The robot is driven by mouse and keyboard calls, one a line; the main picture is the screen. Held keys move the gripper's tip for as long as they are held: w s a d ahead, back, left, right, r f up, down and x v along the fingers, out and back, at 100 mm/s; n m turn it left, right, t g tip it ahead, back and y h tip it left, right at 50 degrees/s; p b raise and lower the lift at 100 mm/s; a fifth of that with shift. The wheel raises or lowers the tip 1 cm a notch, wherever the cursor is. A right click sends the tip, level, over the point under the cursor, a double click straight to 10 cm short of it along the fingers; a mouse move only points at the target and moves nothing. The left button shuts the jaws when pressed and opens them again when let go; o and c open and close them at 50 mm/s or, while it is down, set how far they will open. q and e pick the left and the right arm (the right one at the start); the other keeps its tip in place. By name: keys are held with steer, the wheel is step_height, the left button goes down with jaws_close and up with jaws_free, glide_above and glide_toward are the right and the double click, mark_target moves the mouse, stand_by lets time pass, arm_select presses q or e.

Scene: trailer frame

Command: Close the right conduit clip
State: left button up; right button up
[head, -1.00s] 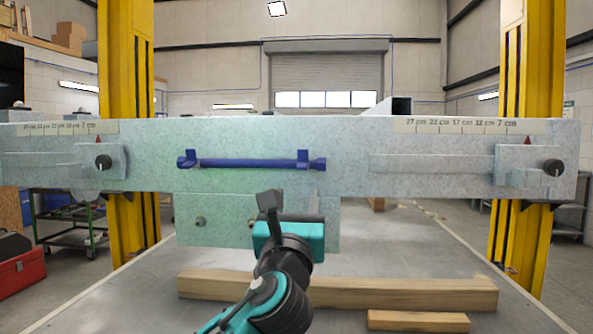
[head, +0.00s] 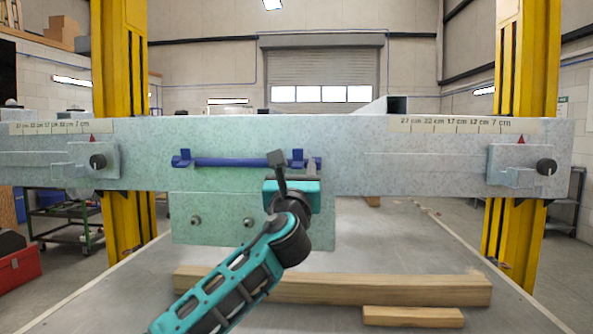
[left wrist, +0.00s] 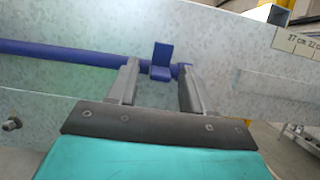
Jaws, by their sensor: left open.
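A blue conduit (head: 232,162) runs level along the face of the grey speckled beam (head: 375,150). The right conduit clip (head: 298,157) is blue and sits near the conduit's right end; its flap stands up, so it looks open. In the left wrist view the clip (left wrist: 162,54) shows between and just beyond my fingertips. The left clip (head: 182,158) also has a raised flap. My left gripper (head: 285,170) is open and empty in front of the right clip, one finger on each side of it in the left wrist view (left wrist: 158,70). Contact cannot be told. My right gripper is not in view.
A plate with bolts (head: 210,222) hangs below the conduit. Black knobs (head: 546,167) sit on brackets at both beam ends. Yellow posts (head: 520,100) stand behind. Wooden bars (head: 380,289) lie on the grey table below. The beam face right of the clip is clear.

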arm_select(q)
jaws_close()
stand_by(0.3)
steer(key=shift+r, duration=0.1)
steer(key=shift+s+r+g, duration=0.1)
steer(key=shift+r+g, duration=0.3)
steer(key=shift+g, duration=0.55)
steer(key=shift+s+r+g, duration=0.1)
steer(key=shift+r+g, duration=0.25)
steer(key=shift+g, duration=0.6)
steer(key=shift+w+r+g, duration=0.1)
steer(key=shift+r+g, duration=0.15)
steer(key=shift+g, duration=0.5)
steer(key=shift+w+r+g, duration=0.1)
steer(key=shift+r+g, duration=0.15)
steer(key=shift+g, duration=0.5)
